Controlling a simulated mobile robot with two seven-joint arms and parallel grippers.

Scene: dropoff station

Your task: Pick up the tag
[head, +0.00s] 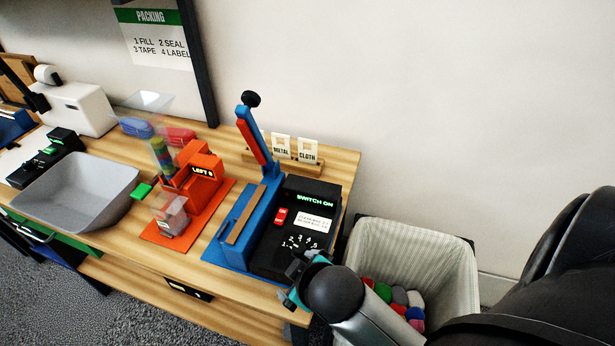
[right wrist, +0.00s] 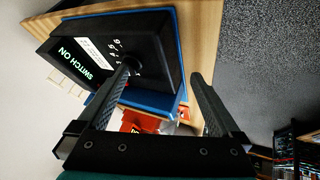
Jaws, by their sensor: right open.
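Small white tags stand in a wooden holder (head: 290,166) at the back of the bench, behind the black switch box. One tag reads METAL (head: 281,147) and one reads CLOTH (head: 308,151); another is partly hidden behind the blue lever. Pale tags also show at the left of the right wrist view (right wrist: 74,88). My right gripper (head: 296,272) is at the front right corner of the switch box, well apart from the tags. Its fingers (right wrist: 163,72) are spread and hold nothing. My left gripper is out of view.
The black switch box (head: 275,250) and blue lever press (head: 252,133) stand between my right gripper and the tags. A red-orange dispenser (head: 200,172) and grey tub (head: 80,190) are left. A bin (head: 452,265) with coloured pieces stands right of the bench.

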